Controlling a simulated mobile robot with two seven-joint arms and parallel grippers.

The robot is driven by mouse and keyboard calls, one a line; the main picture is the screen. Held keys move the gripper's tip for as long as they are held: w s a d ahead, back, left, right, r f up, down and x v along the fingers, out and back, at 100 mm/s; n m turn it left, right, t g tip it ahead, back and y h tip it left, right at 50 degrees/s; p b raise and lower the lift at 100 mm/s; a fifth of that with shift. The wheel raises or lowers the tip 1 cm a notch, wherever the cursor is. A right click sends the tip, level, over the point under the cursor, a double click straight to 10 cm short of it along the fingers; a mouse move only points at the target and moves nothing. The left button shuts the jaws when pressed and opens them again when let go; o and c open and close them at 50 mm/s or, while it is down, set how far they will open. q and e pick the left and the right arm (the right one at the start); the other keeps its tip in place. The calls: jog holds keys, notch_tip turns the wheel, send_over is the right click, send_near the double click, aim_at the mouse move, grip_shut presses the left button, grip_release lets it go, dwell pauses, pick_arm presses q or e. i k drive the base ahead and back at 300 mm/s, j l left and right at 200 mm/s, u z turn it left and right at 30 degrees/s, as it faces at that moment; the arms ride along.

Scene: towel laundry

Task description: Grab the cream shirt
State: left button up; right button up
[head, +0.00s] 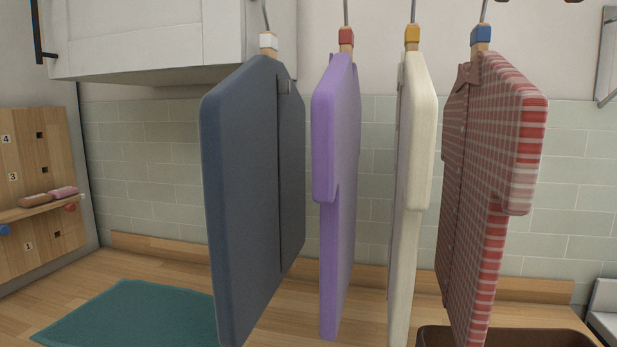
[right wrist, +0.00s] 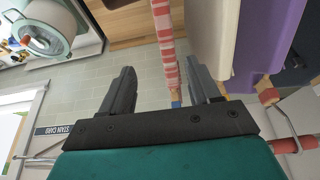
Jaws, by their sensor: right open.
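The cream shirt (head: 415,130) hangs upright from a hanger with a yellow clip (head: 412,36), between the purple shirt (head: 338,150) and the red checked shirt (head: 500,150). It also shows in the right wrist view (right wrist: 211,35), cut off by the top edge. My right gripper (right wrist: 158,78) is open. The red checked shirt shows edge-on between its fingers in that view, and the cream shirt lies just beyond the right-hand finger. I cannot tell whether anything touches. My left gripper is in neither view.
A dark blue garment (head: 245,190) hangs at the left of the row. A teal cloth (head: 130,315) lies on the wooden counter (head: 65,290). A brown container (head: 550,338) stands below the checked shirt. A white cabinet (head: 150,35) hangs behind.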

aim_at(416, 111)
jog(key=k, duration=0.85)
